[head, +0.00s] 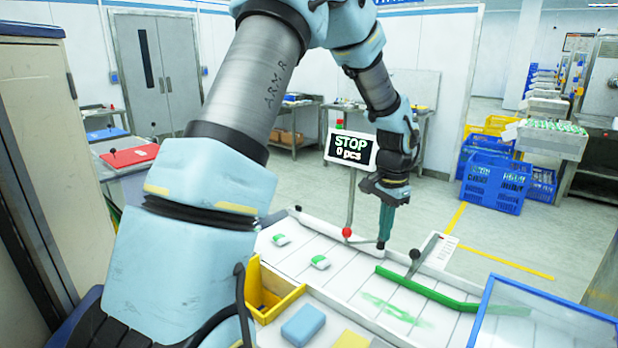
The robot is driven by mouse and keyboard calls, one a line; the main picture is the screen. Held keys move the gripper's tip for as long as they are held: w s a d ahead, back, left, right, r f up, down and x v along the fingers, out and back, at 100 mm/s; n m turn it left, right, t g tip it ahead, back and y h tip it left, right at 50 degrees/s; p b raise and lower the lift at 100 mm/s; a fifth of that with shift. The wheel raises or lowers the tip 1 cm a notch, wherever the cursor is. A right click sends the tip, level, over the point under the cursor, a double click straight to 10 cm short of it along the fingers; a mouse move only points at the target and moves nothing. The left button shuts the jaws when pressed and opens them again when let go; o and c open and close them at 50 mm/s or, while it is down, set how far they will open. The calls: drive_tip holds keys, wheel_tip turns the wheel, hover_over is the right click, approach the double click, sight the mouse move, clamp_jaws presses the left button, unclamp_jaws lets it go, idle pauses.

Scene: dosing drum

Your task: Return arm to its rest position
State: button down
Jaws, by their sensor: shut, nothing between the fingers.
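My arm reaches up from the lower left, bends at the top and comes down over the far side of the white work surface (290,262). My gripper (382,243) points down near the surface's far edge, between a red-knobbed lever (347,233) and a black-knobbed lever (415,254). The gripper is shut and empty. Whether its tip touches anything is too small to tell. A display (351,150) behind it reads "STOP 0 pcs".
Two small green-and-white items (280,240) (320,262) lie on the surface. A green bar (430,290), yellow bin (268,312), blue block (303,324) and blue-framed panel (545,318) are nearer. Blue crates (495,182) stand at the right, with open floor before them.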

drive_tip(key=s+a+n+b, duration=0.1)
drive_tip(key=s+a+n, duration=0.2)
drive_tip(key=a, duration=0.6)
drive_tip(key=s+a+r+n+t, duration=0.1)
drive_tip(key=s+a+n, duration=0.2)
drive_tip(key=a, duration=0.6)
drive_tip(key=s+a+n+b, duration=0.1)
drive_tip(key=s+a+n, duration=0.3)
drive_tip(key=a, duration=0.6)
drive_tip(key=shift+r+n+b, duration=0.15)
drive_tip(key=shift+n+b, duration=0.2)
drive_tip(key=shift+n, duration=0.35)
drive_tip(key=shift+s, duration=0.15)
